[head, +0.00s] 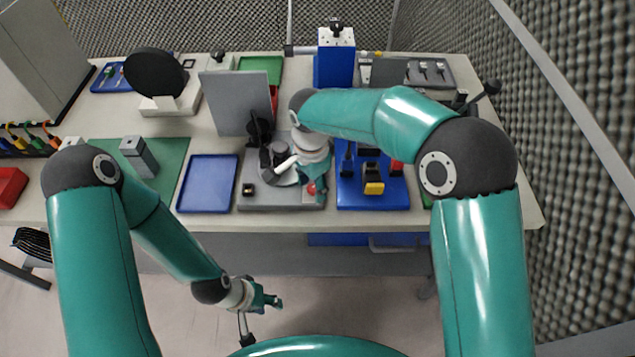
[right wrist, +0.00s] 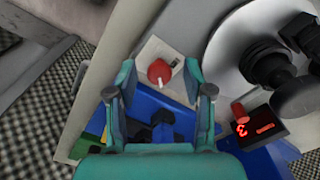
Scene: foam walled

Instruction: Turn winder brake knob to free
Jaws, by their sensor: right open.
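The red knob (right wrist: 160,72) with a white pointer line sits on a pale square plate (right wrist: 158,50) in the right wrist view. In the head view it shows as a small red spot (head: 311,189) at the front right of the grey winder base (head: 285,198). My right gripper (right wrist: 160,81) is open, with a finger on each side of the knob in the picture. I cannot tell whether the fingers touch it. In the head view the right gripper (head: 316,184) partly hides the knob. My left gripper (head: 272,300) hangs low in front of the bench, away from the winder; its jaw opening is unclear.
A blue tray (head: 207,183) lies left of the winder, and a blue board (head: 370,198) with several parts stands right of it. A grey upright panel (head: 236,103) rises behind. A small display (right wrist: 268,130) with red marks is near the knob.

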